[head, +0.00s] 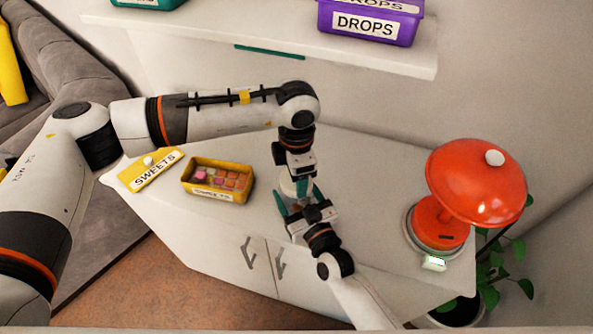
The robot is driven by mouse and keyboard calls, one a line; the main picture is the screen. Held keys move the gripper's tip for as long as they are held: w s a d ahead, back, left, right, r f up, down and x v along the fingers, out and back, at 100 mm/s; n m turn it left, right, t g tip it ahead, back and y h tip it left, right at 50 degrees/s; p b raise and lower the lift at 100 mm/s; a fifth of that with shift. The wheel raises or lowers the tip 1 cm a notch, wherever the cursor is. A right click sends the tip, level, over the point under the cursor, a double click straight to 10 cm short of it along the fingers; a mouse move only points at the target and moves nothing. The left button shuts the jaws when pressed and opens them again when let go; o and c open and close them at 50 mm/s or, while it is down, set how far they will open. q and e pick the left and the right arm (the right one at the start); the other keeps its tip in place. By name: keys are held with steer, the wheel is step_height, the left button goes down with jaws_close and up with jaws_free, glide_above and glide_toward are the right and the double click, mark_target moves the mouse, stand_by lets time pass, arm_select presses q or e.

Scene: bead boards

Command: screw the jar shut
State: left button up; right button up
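A small pale jar (289,187) is on the white cabinet top, mostly hidden between my two grippers. My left gripper (296,180) comes down over the jar from above. Its fingertips and any lid under them are hidden or too small to make out. My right gripper (299,199) reaches in from the front, with a teal finger on each side of the jar. It appears to hold the jar upright by its sides.
A shelf (220,30) above carries a purple "DROPS" box (370,24). The cabinet's front edge is close.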

arm_select(q)
steer(key=m, duration=0.6)
steer(key=shift+m, duration=0.4)
steer(key=m, duration=1.4)
steer(key=shift+m, duration=0.4)
steer(key=m, duration=1.3)
steer(key=o, duration=0.9)
